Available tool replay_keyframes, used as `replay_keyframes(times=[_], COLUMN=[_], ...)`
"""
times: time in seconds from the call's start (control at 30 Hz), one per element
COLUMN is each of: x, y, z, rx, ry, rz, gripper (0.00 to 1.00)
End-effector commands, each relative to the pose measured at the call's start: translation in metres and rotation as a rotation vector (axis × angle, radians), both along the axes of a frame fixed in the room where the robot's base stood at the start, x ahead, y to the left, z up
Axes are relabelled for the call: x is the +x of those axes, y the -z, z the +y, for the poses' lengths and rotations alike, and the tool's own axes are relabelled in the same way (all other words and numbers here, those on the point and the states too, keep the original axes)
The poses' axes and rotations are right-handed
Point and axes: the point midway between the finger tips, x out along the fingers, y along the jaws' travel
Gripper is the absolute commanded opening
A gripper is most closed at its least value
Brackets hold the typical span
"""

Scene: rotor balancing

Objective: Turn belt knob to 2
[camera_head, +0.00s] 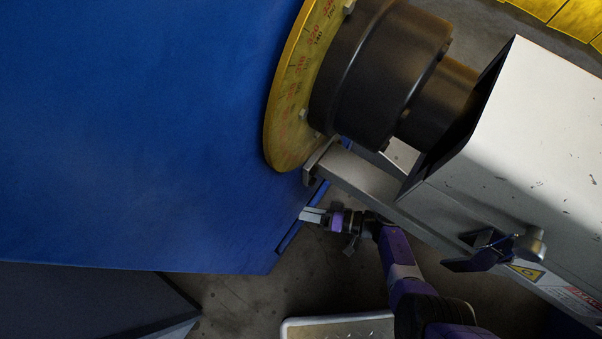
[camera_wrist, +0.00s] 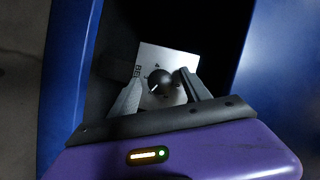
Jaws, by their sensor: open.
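The belt knob (camera_wrist: 161,81) is a round black knob with a white pointer line, on a pale plate (camera_wrist: 180,59) with small markings around it, too small to read. The pointer points to the lower left in the wrist view. My gripper (camera_wrist: 158,86) is open, with one finger on the left and one on the right of the knob; I cannot tell whether they touch it. In the head view my gripper (camera_head: 305,214) is at the edge of the blue machine body (camera_head: 130,130), and the knob is hidden there.
Blue walls stand left and right of the dark recess (camera_wrist: 120,45) around the knob plate. In the head view a yellow graduated dial (camera_head: 283,125) and black hub (camera_head: 375,75) are above my gripper. A grey housing (camera_head: 520,130) with a lever (camera_head: 485,252) is on the right.

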Motion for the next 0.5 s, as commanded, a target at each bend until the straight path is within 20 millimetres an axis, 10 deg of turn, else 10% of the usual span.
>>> replay_keyframes(times=[0.5], x=[-0.015], y=[-0.01], z=[-0.052], rx=[0.0], ry=[0.005], rz=[0.0], gripper=[0.56])
